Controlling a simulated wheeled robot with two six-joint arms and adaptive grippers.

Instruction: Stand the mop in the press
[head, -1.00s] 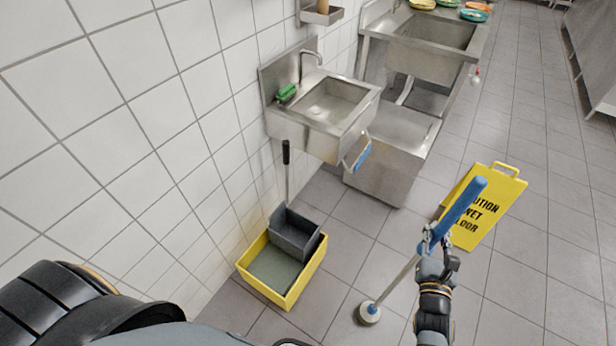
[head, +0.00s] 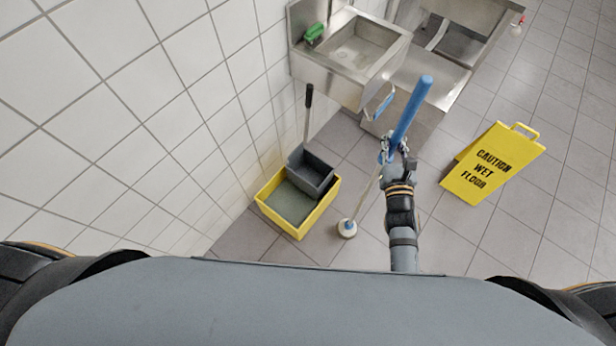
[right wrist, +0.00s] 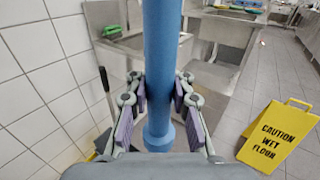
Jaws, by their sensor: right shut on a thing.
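The mop (head: 409,112) has a blue grip, a pale shaft and a round whitish head (head: 347,229). My right gripper (head: 392,152) is shut on the blue grip, which also fills the middle of the right wrist view (right wrist: 160,70). The mop is tilted, its head low by the floor to the right of the bucket; I cannot tell if it touches. The press is a dark grey box (head: 311,172) with an upright black-tipped lever (head: 308,110), set at the back of a yellow bucket (head: 301,233). My left gripper is out of view.
A yellow wet floor sign (head: 490,165) stands to the right of the mop. A steel hand sink (head: 345,60) hangs on the tiled wall behind the bucket, with a steel unit (head: 425,85) beside it. The floor at the right front is clear.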

